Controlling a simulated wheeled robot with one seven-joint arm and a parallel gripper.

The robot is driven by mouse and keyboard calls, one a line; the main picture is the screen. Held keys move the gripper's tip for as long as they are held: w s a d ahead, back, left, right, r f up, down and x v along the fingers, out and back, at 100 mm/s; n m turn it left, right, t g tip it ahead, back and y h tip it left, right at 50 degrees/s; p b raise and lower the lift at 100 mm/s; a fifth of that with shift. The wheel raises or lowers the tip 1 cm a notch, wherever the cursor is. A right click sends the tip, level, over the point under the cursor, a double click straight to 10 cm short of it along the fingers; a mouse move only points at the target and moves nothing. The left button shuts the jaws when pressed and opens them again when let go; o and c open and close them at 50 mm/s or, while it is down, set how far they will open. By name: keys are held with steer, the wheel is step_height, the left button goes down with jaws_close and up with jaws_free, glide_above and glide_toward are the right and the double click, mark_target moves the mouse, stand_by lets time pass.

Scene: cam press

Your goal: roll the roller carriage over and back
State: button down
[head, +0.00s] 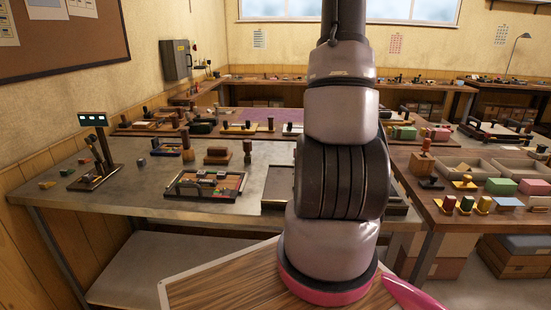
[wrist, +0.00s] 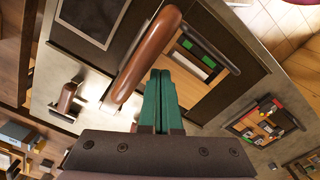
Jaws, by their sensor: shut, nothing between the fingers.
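In the wrist view, my gripper (wrist: 160,80) shows its green fingers closed together, with nothing between them. A thick brown bar-shaped handle (wrist: 145,60) lies just left of the fingertips; I cannot tell whether they touch. It appears to belong to the roller carriage. Right of it is a dark-framed bed (wrist: 262,62) with green, black and white pieces inside and a dark rod (wrist: 208,47) across it. In the head view, a flat dark-edged unit (head: 277,187) shows beside my arm, which hides the rest and my gripper.
A dark tray of small blocks (head: 205,195) sits left of the unit on the grey table (head: 130,200); it also shows in the wrist view (wrist: 262,122). A smaller brown handle (wrist: 66,98) stands at the left. A lever stand (head: 95,165) is at the far left.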

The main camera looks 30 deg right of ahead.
steer(key=shift+w+a, duration=0.35)
steer(key=shift+a, duration=0.2)
step_height(320, 180, up, 7)
stand_by(0.6)
stand_by(0.4)
